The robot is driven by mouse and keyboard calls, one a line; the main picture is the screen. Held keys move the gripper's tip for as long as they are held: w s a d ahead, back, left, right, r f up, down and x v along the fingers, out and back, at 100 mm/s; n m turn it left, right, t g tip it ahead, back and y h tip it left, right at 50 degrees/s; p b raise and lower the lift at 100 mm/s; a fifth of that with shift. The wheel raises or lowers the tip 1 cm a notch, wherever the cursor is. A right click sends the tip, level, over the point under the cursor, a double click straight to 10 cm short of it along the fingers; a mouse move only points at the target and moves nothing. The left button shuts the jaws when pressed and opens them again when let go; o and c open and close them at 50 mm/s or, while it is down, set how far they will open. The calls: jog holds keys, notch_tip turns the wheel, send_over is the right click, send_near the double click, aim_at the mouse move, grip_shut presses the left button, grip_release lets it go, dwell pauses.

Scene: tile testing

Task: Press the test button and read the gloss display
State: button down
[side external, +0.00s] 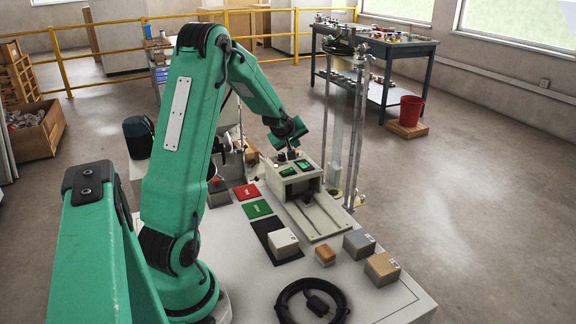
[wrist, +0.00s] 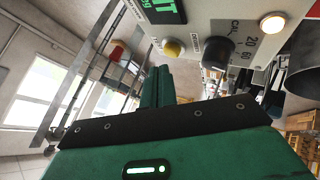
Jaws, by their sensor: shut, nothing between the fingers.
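The grey tester (side external: 296,183) stands on the bench, with small green displays (side external: 288,171) on its top panel. In the wrist view its panel holds a partly cut-off green display (wrist: 163,9), a yellow button (wrist: 173,48), a black knob (wrist: 216,54) and a lit round lamp (wrist: 272,23). The display's full reading is not visible. My gripper (side external: 292,154) is at the tester's panel, shut and empty. In the wrist view my gripper's fingertips (wrist: 158,70) appear just below the yellow button. I cannot tell whether they touch the panel.
Vertical metal posts (side external: 357,150) stand right behind the tester. Red (side external: 246,191) and green (side external: 257,209) tiles, a white block (side external: 283,243), other small blocks (side external: 382,269) and a coiled black cable (side external: 312,300) lie on the bench (side external: 365,305). Bare bench shows around the cable.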

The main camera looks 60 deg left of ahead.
jog(key=shift+r, duration=0.1)
jog(key=shift+r, duration=2.4)
jog(key=shift+d, duration=0.1)
